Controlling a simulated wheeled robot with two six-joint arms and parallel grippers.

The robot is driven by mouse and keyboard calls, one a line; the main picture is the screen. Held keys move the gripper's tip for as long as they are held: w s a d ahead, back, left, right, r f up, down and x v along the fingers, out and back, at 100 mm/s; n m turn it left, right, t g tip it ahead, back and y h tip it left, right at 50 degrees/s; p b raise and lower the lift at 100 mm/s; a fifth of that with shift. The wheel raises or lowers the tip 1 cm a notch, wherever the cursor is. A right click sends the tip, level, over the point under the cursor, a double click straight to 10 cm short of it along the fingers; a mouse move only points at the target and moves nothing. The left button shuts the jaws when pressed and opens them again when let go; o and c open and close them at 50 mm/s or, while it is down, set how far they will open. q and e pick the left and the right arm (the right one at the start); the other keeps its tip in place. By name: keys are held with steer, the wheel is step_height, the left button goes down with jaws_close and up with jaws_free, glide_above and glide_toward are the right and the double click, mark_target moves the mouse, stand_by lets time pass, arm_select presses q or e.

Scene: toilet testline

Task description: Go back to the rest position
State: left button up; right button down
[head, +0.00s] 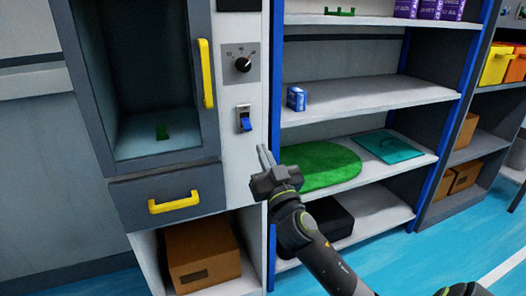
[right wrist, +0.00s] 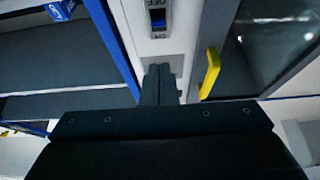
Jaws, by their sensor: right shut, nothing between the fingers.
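My right gripper (head: 265,157) is shut and empty in the head view. It is in front of the white panel of the machine, a little below and right of the blue rocker switch (head: 244,124). In the right wrist view its closed fingers (right wrist: 159,82) point at the panel below the switch (right wrist: 158,17). There is a visible gap between fingers and switch in that view. My right arm reaches in from the lower right. My left gripper is not in view.
A machine with an open chamber (head: 155,136), yellow handles (head: 206,74) and a dial (head: 243,64) stands left. A shelf with blue posts (head: 275,120) holds a green mat (head: 322,166), a teal mat (head: 389,146) and a small blue box (head: 296,98). A cardboard box (head: 203,255) sits below the machine.

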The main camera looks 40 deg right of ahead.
steer(key=shift+f, duration=0.1)
stand_by(0.3)
